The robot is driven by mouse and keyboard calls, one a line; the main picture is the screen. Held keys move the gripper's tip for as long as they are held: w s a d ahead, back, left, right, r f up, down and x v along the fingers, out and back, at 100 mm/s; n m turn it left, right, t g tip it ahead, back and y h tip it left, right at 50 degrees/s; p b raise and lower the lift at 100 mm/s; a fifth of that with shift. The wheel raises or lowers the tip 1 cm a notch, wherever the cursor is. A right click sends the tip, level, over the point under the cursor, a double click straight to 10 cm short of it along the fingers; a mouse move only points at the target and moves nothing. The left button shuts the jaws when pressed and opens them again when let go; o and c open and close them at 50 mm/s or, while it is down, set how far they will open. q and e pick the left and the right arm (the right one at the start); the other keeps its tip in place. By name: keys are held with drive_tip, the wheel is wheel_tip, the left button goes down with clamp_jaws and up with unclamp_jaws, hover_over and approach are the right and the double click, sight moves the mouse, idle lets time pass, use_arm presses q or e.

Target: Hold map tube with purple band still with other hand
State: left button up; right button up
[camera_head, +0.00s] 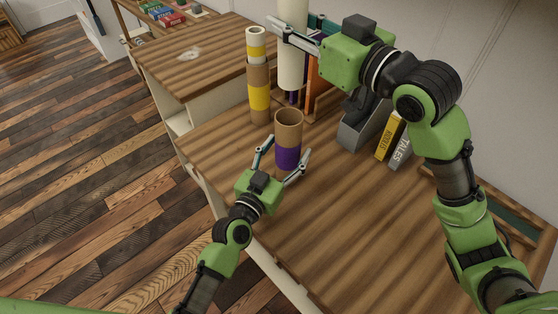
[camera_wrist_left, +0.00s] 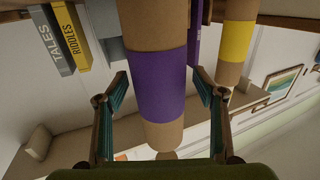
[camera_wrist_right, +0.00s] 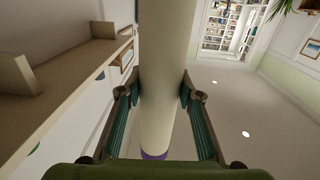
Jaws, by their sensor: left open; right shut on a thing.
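The brown map tube with purple band (camera_head: 288,158) stands upright on the plank desk, its top open. In the left wrist view the tube (camera_wrist_left: 158,85) stands between the fingers. My left gripper (camera_head: 287,150) is open, one finger on each side of the tube, with gaps visible. My right gripper (camera_head: 291,32) is shut on a cream roll (camera_head: 291,65), held upright above and behind the tube. In the right wrist view the roll (camera_wrist_right: 160,75) has a purple band (camera_wrist_right: 154,155) near its bottom edge.
A yellow-banded tube (camera_head: 259,97) holding a white roll (camera_head: 256,42) stands left of and behind the purple one. A grey bookend (camera_head: 360,125) and two books (camera_head: 391,137) stand to the right. The desk's front right is clear.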

use_arm(q)
drive_tip(key=shift+w+d, duration=0.2)
drive_tip(key=shift+w, duration=0.15)
drive_tip(key=c, duration=1.2)
use_arm(e)
drive_tip(key=shift+f, duration=1.95)
